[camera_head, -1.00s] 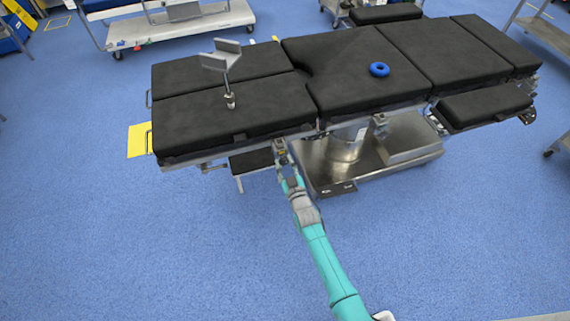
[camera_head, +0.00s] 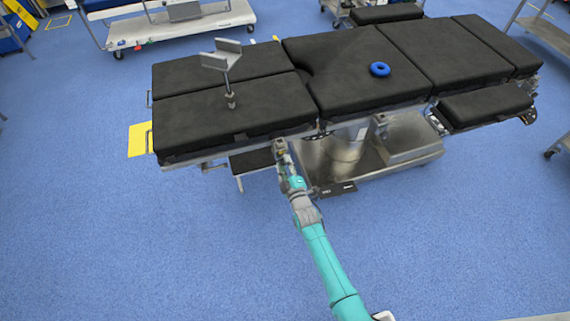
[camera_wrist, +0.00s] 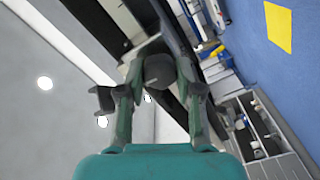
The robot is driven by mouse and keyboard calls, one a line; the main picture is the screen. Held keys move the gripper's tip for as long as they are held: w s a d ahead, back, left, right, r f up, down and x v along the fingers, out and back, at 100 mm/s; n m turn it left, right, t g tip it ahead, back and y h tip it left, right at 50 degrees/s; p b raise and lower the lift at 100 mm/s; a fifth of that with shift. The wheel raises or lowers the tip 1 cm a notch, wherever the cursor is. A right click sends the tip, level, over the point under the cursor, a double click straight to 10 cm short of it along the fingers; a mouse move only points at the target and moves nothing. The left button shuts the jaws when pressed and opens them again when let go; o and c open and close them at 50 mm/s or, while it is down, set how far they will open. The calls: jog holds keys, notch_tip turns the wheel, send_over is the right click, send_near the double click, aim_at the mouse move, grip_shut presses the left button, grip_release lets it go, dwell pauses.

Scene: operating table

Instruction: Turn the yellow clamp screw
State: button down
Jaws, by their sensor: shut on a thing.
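A small metal clamp (camera_head: 279,146) sits on the side rail of the operating table (camera_head: 235,133), below its near edge, with a hint of yellow low on it. My gripper (camera_head: 284,168) reaches up to the clamp from the front. In the wrist view, my gripper's two fingers (camera_wrist: 158,88) stand on either side of a dark grey knob (camera_wrist: 158,70) and are closed on it. The knob looks dark there, and I cannot make out yellow on it. In the head view, the fingers largely hide the screw.
A metal support post (camera_head: 229,85) and a blue ring (camera_head: 380,69) are on the black pads. The steel table base (camera_head: 345,160) stands right of my gripper. Blue floor (camera_head: 150,240) is open in front. A yellow sheet (camera_head: 138,140) is at the left end.

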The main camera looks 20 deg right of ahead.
jog(key=shift+f+n, duration=0.1)
jog(key=shift+n, duration=0.4)
jog(key=c, duration=0.8)
grip_release()
jog(key=shift+o, duration=0.2)
jog(key=s, duration=1.2)
